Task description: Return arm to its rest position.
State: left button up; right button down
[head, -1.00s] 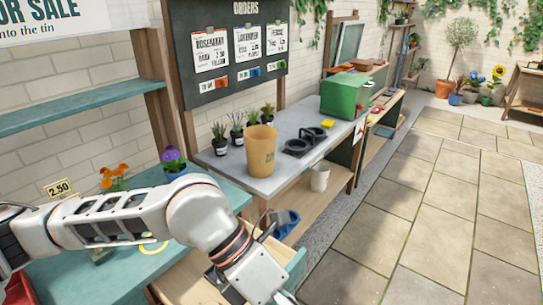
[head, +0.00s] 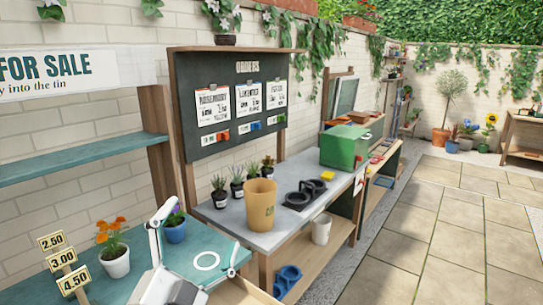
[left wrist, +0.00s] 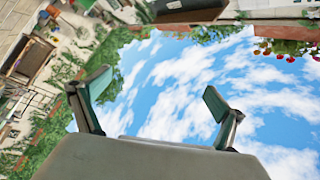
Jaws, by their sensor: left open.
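My left gripper (head: 195,240) stands at the lower left of the head view, in front of the teal shelf unit's counter. Its two fingers are spread wide apart and nothing is between them. In the left wrist view the open fingers (left wrist: 157,98) frame blue sky and clouds, so the gripper points upward. Most of my left arm is out of the head view. My right gripper is not in view.
The teal counter (head: 205,285) holds an orange flower pot (head: 115,262), a purple flower pot (head: 175,230) and price signs (head: 62,260). The grey bench (head: 240,222) carries a tan pot (head: 261,205), several small plants and a green box (head: 344,146). The paved floor (head: 410,245) at right is clear.

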pick_arm(q)
jog(key=s+a+f+n+g+y, duration=0.2)
jog(key=a+f+g+y, duration=0.15)
jog(key=a+f, duration=0.5)
jog(key=s+a+f+n+g+y, duration=0.25)
jog(key=a+f+y, duration=0.2)
jog(key=f, duration=0.65)
jog(key=s+a+f+n+g+y, duration=0.1)
jog(key=s+a+f+g+y, duration=0.1)
jog(key=s+a+f+g, duration=0.85)
jog(key=s+d+f+n+t+h+b, duration=0.1)
jog(key=d+f+t+h+b, duration=0.1)
jog(key=d+f, duration=0.3)
jog(key=s+d+f+n+t+h+b, duration=0.1)
jog(key=d+f+h+b, duration=0.2)
jog(key=f, duration=1)
jog(key=s+d+f+n+t+h+b, duration=0.1)
jog(key=d+f+b, duration=0.3)
jog(key=d+f, duration=0.4)
notch_tip(320, 180, down, 2)
jog(key=shift+t+h, duration=0.8)
jog(key=shift+t, duration=0.05)
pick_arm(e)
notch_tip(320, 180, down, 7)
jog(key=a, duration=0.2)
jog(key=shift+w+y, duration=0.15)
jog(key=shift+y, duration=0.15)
